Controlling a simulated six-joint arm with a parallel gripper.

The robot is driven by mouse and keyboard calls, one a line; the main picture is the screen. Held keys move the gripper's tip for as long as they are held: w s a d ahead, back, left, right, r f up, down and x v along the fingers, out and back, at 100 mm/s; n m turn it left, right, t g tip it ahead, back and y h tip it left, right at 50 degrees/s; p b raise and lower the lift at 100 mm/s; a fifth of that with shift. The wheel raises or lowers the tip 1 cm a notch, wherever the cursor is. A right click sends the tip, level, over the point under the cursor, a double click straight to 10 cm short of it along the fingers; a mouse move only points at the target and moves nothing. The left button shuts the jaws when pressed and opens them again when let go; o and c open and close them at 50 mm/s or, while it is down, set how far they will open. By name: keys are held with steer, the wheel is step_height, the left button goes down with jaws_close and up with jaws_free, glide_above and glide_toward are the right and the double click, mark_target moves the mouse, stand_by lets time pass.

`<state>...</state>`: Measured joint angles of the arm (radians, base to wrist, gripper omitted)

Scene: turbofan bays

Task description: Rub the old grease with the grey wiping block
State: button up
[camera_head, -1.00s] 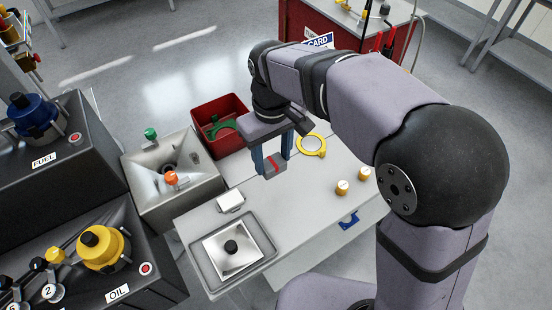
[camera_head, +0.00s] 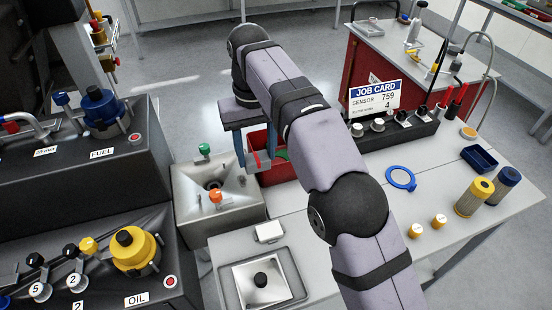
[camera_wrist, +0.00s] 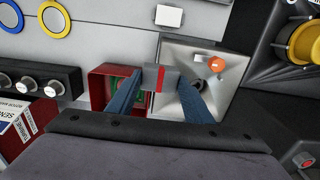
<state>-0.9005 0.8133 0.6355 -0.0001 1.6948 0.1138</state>
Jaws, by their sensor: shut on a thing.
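My gripper (camera_head: 252,165) is shut on a grey block with a red stripe (camera_head: 261,158) and holds it in the air by the red bin and the steel sink-like box. In the wrist view the grey block (camera_wrist: 154,77) sits between the two blue fingers, across the gap between bin and box. I cannot make out the old grease for certain. A dark round spot or knob (camera_head: 260,280) shows on the shiny square plate (camera_head: 278,292), which lies in a grey tray (camera_head: 296,268) at the table's front left.
The red bin (camera_head: 276,178) holds green things. The steel box (camera_head: 190,190) has a green knob (camera_head: 205,150) and an orange knob (camera_head: 215,196). A white block (camera_head: 269,232) lies behind the tray. My arm crosses the table.

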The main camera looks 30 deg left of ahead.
steer(key=shift+s+a+b, duration=0.2)
steer(key=shift+s+a, duration=0.35)
steer(key=shift+a, duration=0.2)
steer(key=shift+s+a+b, duration=0.15)
steer(key=shift+s+a, duration=0.4)
steer(key=shift+a, duration=0.15)
steer(key=shift+f, duration=0.1)
step_height(320, 180, down, 7)
steer(key=b, duration=0.7)
steer(key=shift+f, duration=0.1)
steer(key=shift+f+b, duration=0.5)
steer(key=shift+r+p, duration=0.55)
steer(key=shift+p, duration=0.4)
steer(key=shift+c, duration=0.3)
steer(key=shift+w+a+f+p, duration=0.1)
steer(key=shift+w+f+p, duration=0.1)
steer(key=shift+p, duration=0.2)
steer(key=shift+a+p, duration=0.1)
steer(key=shift+p, duration=0.65)
steer(key=shift+w+p, duration=0.15)
steer(key=shift+p, duration=0.6)
